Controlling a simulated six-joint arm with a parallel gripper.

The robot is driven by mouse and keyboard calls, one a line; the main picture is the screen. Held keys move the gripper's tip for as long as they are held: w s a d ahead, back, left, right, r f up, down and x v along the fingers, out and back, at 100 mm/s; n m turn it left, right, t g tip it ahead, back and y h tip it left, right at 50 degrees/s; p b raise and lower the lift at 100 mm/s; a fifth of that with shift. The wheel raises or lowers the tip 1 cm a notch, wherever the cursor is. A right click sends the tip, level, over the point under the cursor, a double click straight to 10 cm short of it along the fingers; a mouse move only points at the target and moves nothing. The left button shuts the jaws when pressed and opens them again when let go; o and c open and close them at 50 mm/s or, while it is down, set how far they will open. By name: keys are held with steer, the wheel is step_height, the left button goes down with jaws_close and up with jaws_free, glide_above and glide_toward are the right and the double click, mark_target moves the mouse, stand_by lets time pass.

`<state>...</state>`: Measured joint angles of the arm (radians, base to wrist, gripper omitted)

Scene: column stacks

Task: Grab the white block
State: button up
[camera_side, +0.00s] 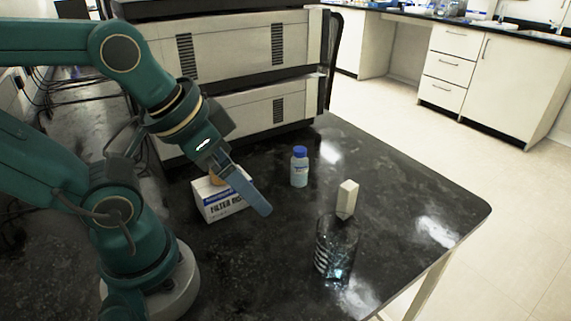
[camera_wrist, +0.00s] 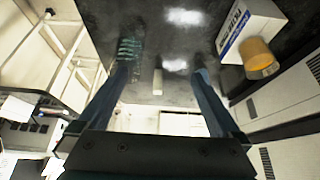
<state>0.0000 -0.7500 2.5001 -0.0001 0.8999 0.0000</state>
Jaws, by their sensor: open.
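The white block (camera_side: 347,198) is a small upright block on the black table, to the right of my gripper (camera_side: 258,203) in the side view. Its lower end meets the rim of a clear glass beaker in the picture, so its base is hard to see. In the wrist view the white block (camera_wrist: 157,82) shows between the two spread fingers of my gripper (camera_wrist: 162,72), farther off than the fingertips. My gripper is open and empty, pointing down and right above the table, apart from the block.
The glass beaker (camera_side: 337,250) stands in front of the block. A blue-capped bottle (camera_side: 299,168) stands behind and left of it. A white filter box (camera_side: 222,206) and an orange-brown container (camera_wrist: 259,57) are near my gripper. Large equipment (camera_side: 240,105) stands behind. The table's right side is clear.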

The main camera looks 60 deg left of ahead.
steer(key=shift+c, duration=0.3)
steer(key=c, duration=0.5)
steer(key=shift+o, duration=0.2)
steer(key=shift+s, duration=0.1)
